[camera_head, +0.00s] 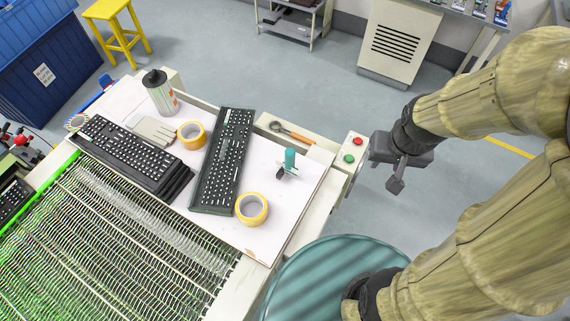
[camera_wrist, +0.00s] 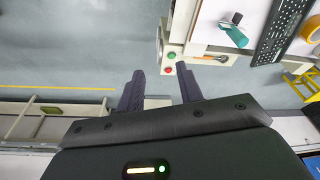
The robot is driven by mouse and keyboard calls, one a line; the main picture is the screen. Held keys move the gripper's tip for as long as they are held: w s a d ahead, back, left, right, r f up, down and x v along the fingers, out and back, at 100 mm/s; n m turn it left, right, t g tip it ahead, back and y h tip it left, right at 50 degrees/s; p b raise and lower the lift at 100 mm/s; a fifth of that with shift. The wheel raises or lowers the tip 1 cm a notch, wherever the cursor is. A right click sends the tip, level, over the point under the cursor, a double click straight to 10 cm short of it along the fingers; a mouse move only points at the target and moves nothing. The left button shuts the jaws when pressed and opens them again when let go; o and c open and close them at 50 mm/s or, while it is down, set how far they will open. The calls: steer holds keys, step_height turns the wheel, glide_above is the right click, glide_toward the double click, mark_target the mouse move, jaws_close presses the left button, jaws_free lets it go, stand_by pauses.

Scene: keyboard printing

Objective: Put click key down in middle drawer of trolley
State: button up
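A small teal-handled tool with a dark end (camera_head: 289,160) stands out on the white worktop (camera_head: 262,205); it may be the click key, but I cannot tell for sure. It also shows in the wrist view (camera_wrist: 235,36). My gripper (camera_head: 396,170) is off the table's right edge, over the floor, to the right of the tool and apart from it. In the wrist view my gripper's two fingers (camera_wrist: 161,84) are spread apart with nothing between them. A grey shelved cart (camera_head: 290,24) stands at the far back; no middle drawer can be made out.
Keyboards (camera_head: 222,160), yellow tape rolls (camera_head: 252,208) and a can (camera_head: 160,92) crowd the worktop. A screwdriver (camera_head: 292,132) lies in a side tray near a box with red and green buttons (camera_head: 352,150). A teal drum (camera_head: 335,280) stands at the front.

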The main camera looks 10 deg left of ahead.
steer(key=shift+o, duration=2.2)
steer(key=shift+w+a+f, duration=0.15)
steer(key=shift+w+a, duration=0.05)
steer(key=n+y+b, duration=0.2)
steer(key=n+y, duration=0.1)
steer(key=n, duration=0.5)
glide_toward(293, 154)
step_height(293, 154, up, 3)
steer(key=s, duration=0.2)
steer(key=shift+w+d+r+t, duration=0.15)
steer(key=shift+d+r+t, duration=0.25)
steer(key=shift+d, duration=0.15)
steer(key=shift+f, duration=0.1)
steer(key=p+x, duration=0.1)
steer(key=x, duration=1.1)
steer(key=shift+f, duration=0.1)
